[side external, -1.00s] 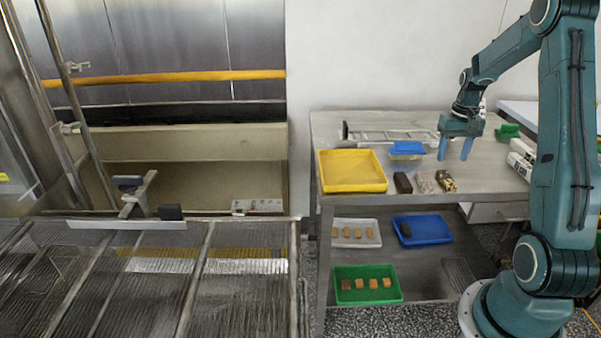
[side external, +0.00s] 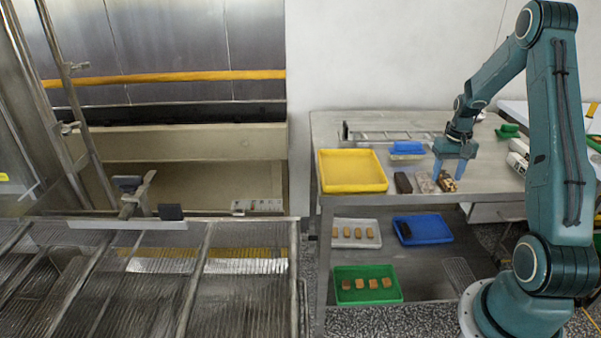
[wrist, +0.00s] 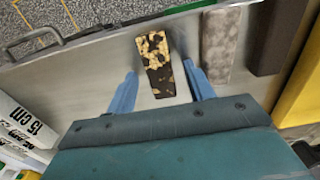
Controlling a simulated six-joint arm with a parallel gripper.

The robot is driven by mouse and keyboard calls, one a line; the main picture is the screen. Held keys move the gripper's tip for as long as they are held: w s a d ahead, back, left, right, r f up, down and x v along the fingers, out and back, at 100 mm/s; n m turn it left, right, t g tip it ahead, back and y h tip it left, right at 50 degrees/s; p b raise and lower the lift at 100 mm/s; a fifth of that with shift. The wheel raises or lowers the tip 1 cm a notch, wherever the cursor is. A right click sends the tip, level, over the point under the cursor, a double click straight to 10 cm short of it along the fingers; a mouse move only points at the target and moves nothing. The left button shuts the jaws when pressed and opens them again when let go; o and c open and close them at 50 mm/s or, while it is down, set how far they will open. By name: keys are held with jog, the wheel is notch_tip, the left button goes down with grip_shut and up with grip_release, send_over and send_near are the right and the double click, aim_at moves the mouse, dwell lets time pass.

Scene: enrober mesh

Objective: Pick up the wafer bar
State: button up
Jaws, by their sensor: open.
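Three bars lie side by side near the front edge of the table. One is patterned in tan and dark chocolate (side external: 447,184), one is pale and speckled (side external: 424,182), and one is plain dark brown (side external: 403,183). I cannot tell for sure which is called the wafer bar. My gripper (side external: 449,173) is open and empty, pointing down over the tan-and-chocolate bar. In the wrist view that bar (wrist: 155,64) appears between the blue fingers (wrist: 160,70), with a gap on each side. The pale speckled bar (wrist: 219,45) lies just outside the right finger.
A yellow tray (side external: 352,187) stands left of the bars, with a blue container (side external: 407,148) behind. White boxes (side external: 518,155) lie to the right. The lower shelf holds white (side external: 336,242), blue (side external: 428,240) and green (side external: 345,298) trays. A wire mesh conveyor (side external: 110,290) fills the left.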

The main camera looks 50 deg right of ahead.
aim_at(447, 177)
jog(key=shift+f, duration=0.15)
dwell(0.3)
jog(key=c, duration=0.9)
jog(key=shift+o, duration=0.2)
notch_tip(447, 177, up, 20)
dwell(0.6)
